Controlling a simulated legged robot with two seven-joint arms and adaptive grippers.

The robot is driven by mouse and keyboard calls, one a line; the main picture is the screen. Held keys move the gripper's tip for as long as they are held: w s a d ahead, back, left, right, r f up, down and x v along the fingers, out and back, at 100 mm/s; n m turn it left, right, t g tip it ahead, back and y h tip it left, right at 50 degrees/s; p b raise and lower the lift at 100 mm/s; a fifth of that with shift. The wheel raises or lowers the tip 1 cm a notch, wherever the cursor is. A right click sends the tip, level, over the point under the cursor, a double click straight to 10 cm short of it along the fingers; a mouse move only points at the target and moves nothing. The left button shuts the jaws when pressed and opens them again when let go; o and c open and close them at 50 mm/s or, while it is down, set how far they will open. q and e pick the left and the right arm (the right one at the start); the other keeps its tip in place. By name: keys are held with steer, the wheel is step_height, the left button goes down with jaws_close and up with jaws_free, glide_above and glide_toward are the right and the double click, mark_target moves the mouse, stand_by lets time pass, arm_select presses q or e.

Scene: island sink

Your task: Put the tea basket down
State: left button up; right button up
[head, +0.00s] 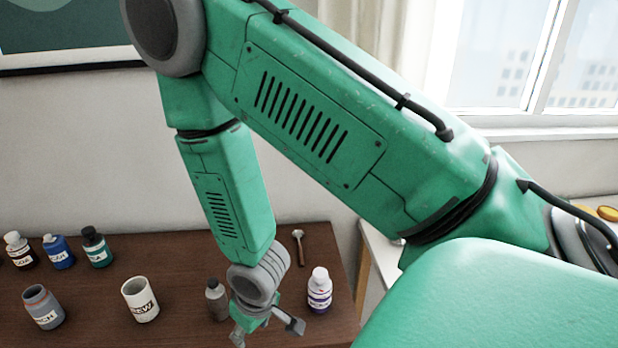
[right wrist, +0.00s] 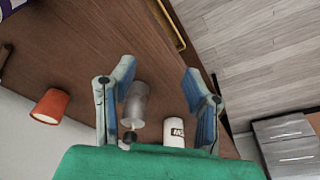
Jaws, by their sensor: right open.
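No item is clearly recognisable as a tea basket. A grey, narrow-topped container (head: 217,298) stands on the brown table beside my right gripper (head: 267,331). In the right wrist view a grey cylinder with a thin neck (right wrist: 134,104) shows between the open fingers of my right gripper (right wrist: 158,82), closer to the left finger; it looks like the same container. I cannot tell whether it touches that finger. My right gripper is open, low over the table, with nothing clamped in it. My left gripper is out of view.
On the brown table (head: 180,270) stand a white labelled mug (head: 141,300), a grey labelled cup (head: 43,307), a white bottle with a purple label (head: 319,291), several small bottles at the back left and a spoon (head: 298,246). An orange cup (right wrist: 50,106) shows in the wrist view.

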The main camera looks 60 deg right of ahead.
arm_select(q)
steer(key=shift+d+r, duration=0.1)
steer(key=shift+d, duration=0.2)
arm_select(e)
steer(key=s+f+g, duration=0.1)
steer(key=s+f, duration=0.3)
steer(key=s, duration=0.3)
steer(key=s+f+n+g, duration=0.1)
steer(key=s+f, duration=0.4)
steer(key=s, duration=0.3)
steer(key=shift+s, duration=0.2)
steer(key=shift+a, duration=0.1)
arm_select(q)
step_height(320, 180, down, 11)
steer(key=b, duration=1)
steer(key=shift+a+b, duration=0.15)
steer(key=shift+b, duration=0.25)
arm_select(e)
step_height(320, 180, down, 11)
steer(key=shift+w+r, duration=0.15)
steer(key=shift+r, duration=0.05)
